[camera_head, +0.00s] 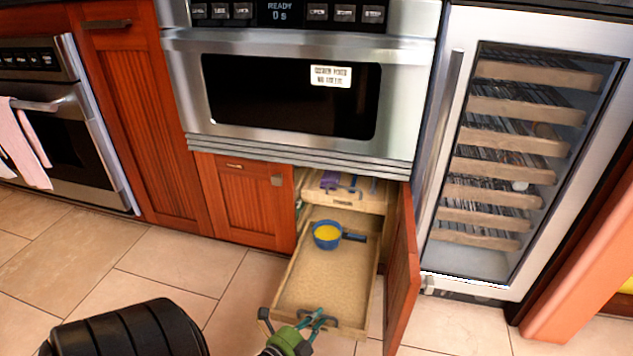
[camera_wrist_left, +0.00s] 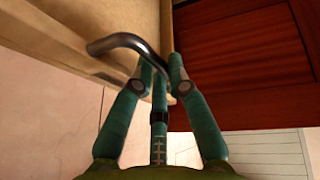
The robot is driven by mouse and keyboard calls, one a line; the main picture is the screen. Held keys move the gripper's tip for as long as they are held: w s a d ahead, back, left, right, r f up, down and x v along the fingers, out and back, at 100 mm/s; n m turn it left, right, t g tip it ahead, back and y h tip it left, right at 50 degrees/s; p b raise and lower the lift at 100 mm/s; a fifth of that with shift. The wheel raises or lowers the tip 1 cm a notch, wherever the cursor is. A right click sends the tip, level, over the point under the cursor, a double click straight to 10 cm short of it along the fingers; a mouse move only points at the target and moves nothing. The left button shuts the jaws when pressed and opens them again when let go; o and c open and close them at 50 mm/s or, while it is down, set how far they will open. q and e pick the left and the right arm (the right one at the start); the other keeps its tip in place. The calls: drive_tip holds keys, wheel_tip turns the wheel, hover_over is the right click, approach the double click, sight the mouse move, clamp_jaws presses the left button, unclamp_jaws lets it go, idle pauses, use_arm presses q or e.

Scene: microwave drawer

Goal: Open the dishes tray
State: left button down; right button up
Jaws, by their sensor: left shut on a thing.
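The dishes tray (camera_head: 322,279) is a light wooden pull-out drawer below the microwave, and it stands far out of its cabinet. A blue pot with yellow contents (camera_head: 327,235) sits in its back part. My left gripper (camera_head: 314,322) is at the tray's front edge, with its green fingers shut on the tray's dark handle. In the left wrist view the fingers (camera_wrist_left: 162,72) close around the curved metal handle (camera_wrist_left: 120,42) on the tray's front (camera_wrist_left: 85,50). My right gripper is not in view.
A red cabinet door (camera_head: 403,272) stands open along the tray's right side. An upper wooden tray (camera_head: 345,198) with utensils is inside the cabinet. The microwave (camera_head: 290,95) is above; a wine cooler (camera_head: 510,160) stands right. The tiled floor (camera_head: 175,268) at left is clear.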

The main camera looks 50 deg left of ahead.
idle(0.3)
use_arm(q)
drive_tip(key=c, duration=1.2)
unclamp_jaws()
drive_tip(key=v, duration=0.7)
drive_tip(key=shift+s, duration=0.3)
drive_tip(key=shift+w+d+r, duration=0.1)
drive_tip(key=shift+d+r, duration=0.05)
